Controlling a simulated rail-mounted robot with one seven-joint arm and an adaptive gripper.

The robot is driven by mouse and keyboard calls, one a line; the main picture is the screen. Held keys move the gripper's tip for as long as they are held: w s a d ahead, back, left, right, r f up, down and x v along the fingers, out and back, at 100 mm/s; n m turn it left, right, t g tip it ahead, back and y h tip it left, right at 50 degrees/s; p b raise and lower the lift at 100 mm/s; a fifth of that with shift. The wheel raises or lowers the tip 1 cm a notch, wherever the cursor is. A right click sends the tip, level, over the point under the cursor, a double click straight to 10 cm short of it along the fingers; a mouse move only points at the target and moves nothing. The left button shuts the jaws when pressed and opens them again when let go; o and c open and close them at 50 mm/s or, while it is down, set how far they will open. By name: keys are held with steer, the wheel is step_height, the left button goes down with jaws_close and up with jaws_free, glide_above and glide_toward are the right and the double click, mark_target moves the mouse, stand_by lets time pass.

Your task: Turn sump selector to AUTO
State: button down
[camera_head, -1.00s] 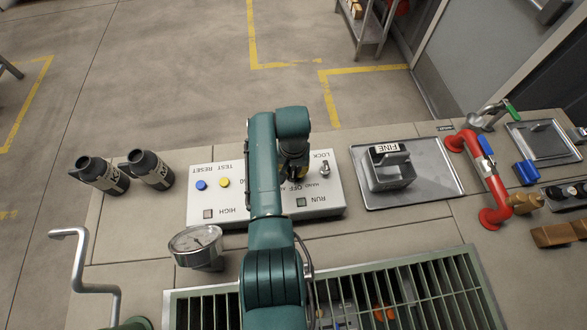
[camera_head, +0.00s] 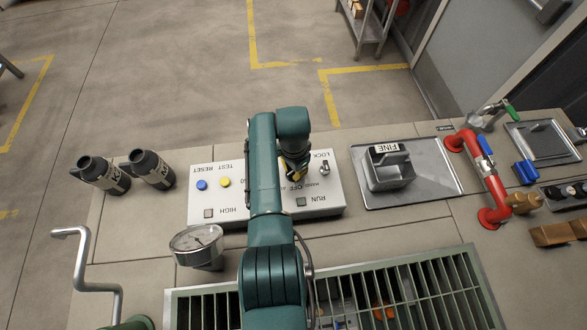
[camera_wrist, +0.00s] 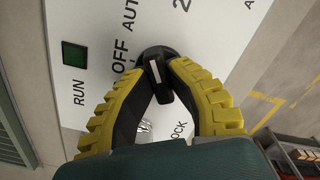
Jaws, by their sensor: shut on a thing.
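The black sump selector knob (camera_wrist: 156,73) is on a white panel (camera_head: 320,205). A white pointer line on the knob lies nearly upright in the wrist view. The OFF label (camera_wrist: 122,58) is left of the knob and AUTO (camera_wrist: 130,14) is at the upper left, partly cut off. My gripper (camera_wrist: 166,82), with yellow ribbed fingers, is shut on the knob. In the head view my gripper (camera_head: 291,182) is over the panel's right part, and my arm hides the knob. I cannot tell exactly which label the pointer marks.
A metal key switch (camera_head: 325,170) by LOCK is close to my gripper. A dark green RUN lamp (camera_wrist: 74,54) is on the panel. A blue button (camera_head: 202,185) and a yellow button (camera_head: 225,182) are to the left. A gauge (camera_head: 197,245) stands in front of the panel.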

steer(key=shift+s+f+m, duration=0.1)
steer(key=shift+f+m, duration=0.1)
steer(key=shift+m, duration=0.1)
steer(key=c, duration=1)
jaws_free()
steer(key=shift+r, duration=0.1)
steer(key=shift+r, duration=0.15)
step_height(320, 180, up, 12)
